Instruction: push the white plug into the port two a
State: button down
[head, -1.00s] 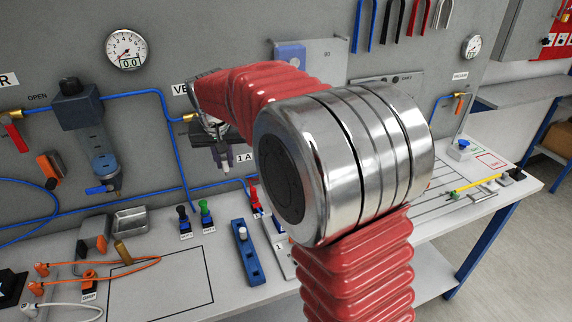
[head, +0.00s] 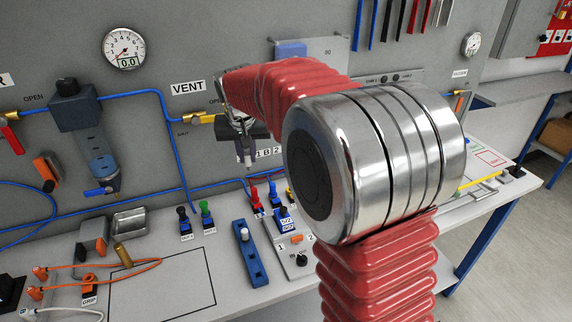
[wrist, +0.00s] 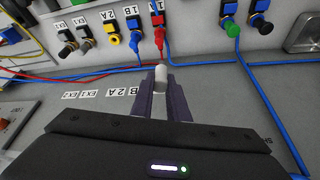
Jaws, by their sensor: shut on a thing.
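My gripper (wrist: 163,92) has its two dark fingers shut on the white plug (wrist: 160,75), whose pale tip shows between the fingertips in the wrist view. In the head view my gripper (head: 247,150) is close in front of the grey wall panel, just left of the labels with B and 2, below the VENT sign. The 2 A wall label (wrist: 118,92) is left of the fingers in the wrist view. I cannot make out the opening of port two a; my gripper body and arm cover much of this area.
Red (wrist: 158,38), blue (wrist: 135,40) and yellow (wrist: 112,40) connectors stand on the bench by the wall. Green (wrist: 232,29) and black (wrist: 262,25) ones stand apart. A blue block with a white knob (head: 249,254) lies on the bench. Blue tubing runs along the wall.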

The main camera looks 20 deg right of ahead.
jog(key=shift+d, duration=0.1)
jog(key=d+f+n+y, duration=0.2)
jog(key=d+f+n, duration=0.1)
jog(key=d+n, duration=0.2)
jog(key=d+f+n+g+y, duration=0.1)
jog(key=d+f+n+y, duration=0.1)
jog(key=d+f+n, duration=0.2)
jog(key=d+n, duration=0.2)
jog(key=d, duration=0.1)
jog(key=shift+w+d, duration=0.25)
jog(key=shift+d, duration=0.15)
jog(key=shift+f, duration=0.15)
jog(key=shift+f, duration=2.1)
